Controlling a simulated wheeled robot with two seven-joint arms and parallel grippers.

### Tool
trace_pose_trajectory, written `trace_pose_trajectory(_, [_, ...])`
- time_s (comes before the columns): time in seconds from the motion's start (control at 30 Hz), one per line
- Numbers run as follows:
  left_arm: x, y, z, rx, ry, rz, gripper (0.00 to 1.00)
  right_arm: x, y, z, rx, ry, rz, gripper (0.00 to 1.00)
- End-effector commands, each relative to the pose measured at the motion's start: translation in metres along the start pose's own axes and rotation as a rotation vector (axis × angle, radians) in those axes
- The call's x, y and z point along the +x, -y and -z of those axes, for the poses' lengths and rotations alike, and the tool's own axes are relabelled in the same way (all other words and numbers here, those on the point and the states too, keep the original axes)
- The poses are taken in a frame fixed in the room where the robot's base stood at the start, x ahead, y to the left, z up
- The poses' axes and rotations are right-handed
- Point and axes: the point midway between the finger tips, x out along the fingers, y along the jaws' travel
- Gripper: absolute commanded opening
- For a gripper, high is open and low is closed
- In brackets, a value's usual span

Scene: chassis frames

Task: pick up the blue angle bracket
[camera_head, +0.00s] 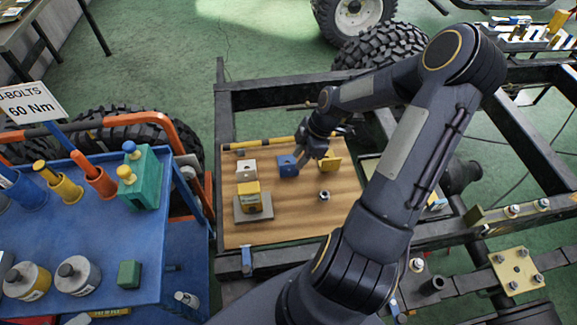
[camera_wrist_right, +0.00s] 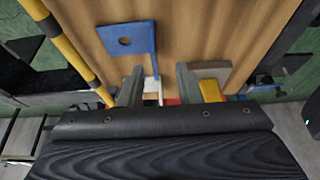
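The blue angle bracket (camera_head: 287,166) lies on the wooden board, left of my right gripper (camera_head: 313,152). In the right wrist view its flat plate with a hole (camera_wrist_right: 127,38) shows at the top, ahead of the fingers. A blue edge runs down from the plate toward the gap between the fingers. My right gripper (camera_wrist_right: 160,84) is open, its two fingers apart. I see nothing clamped between them; whether a finger touches the bracket is unclear. My left gripper is not in view.
The board (camera_head: 290,220) also bears a white bracket (camera_head: 246,168), a yellow block (camera_head: 249,195) on a grey plate, a yellow bracket (camera_head: 330,160) and a nut (camera_head: 324,195). A yellow-black bar (camera_head: 265,143) lies along the back. A blue cart (camera_head: 90,230) stands left.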

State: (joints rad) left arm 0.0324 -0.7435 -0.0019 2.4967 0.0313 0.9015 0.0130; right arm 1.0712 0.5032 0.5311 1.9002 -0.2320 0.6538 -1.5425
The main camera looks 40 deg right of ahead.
Motion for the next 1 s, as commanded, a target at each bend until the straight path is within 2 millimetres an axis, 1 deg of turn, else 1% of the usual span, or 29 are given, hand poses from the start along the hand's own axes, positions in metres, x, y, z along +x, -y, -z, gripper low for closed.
trace_pose_trajectory(0.03, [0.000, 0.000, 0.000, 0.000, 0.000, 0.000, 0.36, 0.007, 0.001, 0.001, -0.002, -0.002, 0.004, 0.31])
trace_pose_trajectory(0.17, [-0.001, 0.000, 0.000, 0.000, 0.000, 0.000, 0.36, 0.021, -0.001, 0.002, -0.002, -0.001, 0.004, 0.31])
trace_pose_trajectory(0.43, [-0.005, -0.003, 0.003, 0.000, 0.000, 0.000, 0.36, 0.059, -0.007, 0.005, -0.001, -0.001, 0.005, 0.31])
trace_pose_trajectory(0.57, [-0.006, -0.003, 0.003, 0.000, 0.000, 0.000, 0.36, 0.067, -0.007, 0.004, 0.001, 0.001, 0.002, 0.31])
trace_pose_trajectory(0.77, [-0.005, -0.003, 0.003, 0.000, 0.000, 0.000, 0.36, 0.068, -0.007, 0.004, 0.001, 0.002, 0.001, 0.31])
trace_pose_trajectory(0.87, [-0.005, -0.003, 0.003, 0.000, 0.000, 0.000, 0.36, 0.067, -0.007, 0.004, 0.001, 0.001, 0.001, 0.19])
trace_pose_trajectory(1.0, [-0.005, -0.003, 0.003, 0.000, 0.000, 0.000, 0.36, 0.067, -0.007, 0.004, 0.001, 0.001, 0.001, 0.01])
